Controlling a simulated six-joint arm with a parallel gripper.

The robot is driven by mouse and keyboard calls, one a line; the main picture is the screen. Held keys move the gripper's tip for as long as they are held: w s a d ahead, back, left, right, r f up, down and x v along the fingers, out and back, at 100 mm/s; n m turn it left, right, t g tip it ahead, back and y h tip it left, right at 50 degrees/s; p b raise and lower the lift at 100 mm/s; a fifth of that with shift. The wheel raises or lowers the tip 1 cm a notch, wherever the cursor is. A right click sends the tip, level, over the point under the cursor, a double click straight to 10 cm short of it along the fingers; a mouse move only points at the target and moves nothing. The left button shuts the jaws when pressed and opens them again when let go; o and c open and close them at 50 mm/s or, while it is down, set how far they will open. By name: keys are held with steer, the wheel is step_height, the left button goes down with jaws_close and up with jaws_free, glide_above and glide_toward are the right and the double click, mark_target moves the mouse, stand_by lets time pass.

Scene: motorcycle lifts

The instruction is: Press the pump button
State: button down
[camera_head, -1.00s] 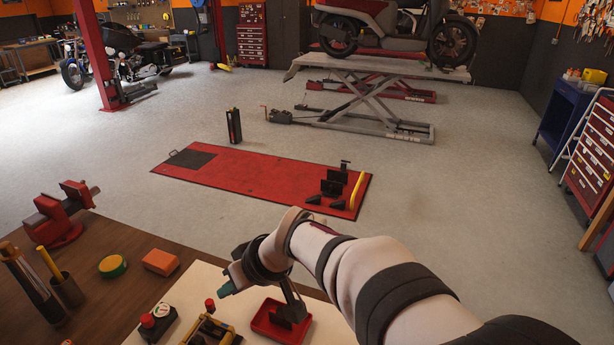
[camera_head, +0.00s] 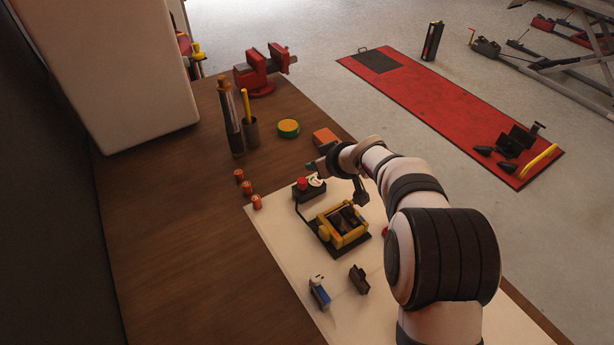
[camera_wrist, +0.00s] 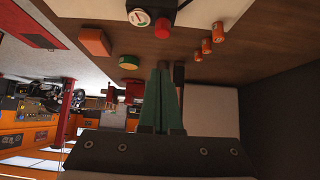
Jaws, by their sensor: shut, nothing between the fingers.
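The red pump button (camera_head: 302,183) sits on a small dark box (camera_head: 308,192) beside a round white gauge (camera_head: 316,181), on the pale board on the bench. My gripper (camera_head: 314,167) is just behind the box in the head view. Its green fingers (camera_wrist: 160,72) are together and empty, pointing below the box in the wrist view. They look apart from the button; their height above the bench is hard to tell.
A yellow-framed device (camera_head: 343,233) stands close to the box. Orange caps (camera_head: 247,188) lie left of it. An orange block (camera_head: 325,136) and a green-yellow roll (camera_head: 288,128) lie behind. A red vise (camera_head: 262,75) is at the far bench edge. The left bench area is bare.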

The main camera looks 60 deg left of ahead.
glide_above(301, 179)
steer(key=d, duration=0.3)
steer(key=f, duration=0.4)
steer(key=shift+a+f, duration=0.15)
steer(key=shift+a, duration=0.1)
step_height(301, 179, down, 2)
steer(key=shift+f, duration=0.6)
steer(key=shift+f, duration=0.1)
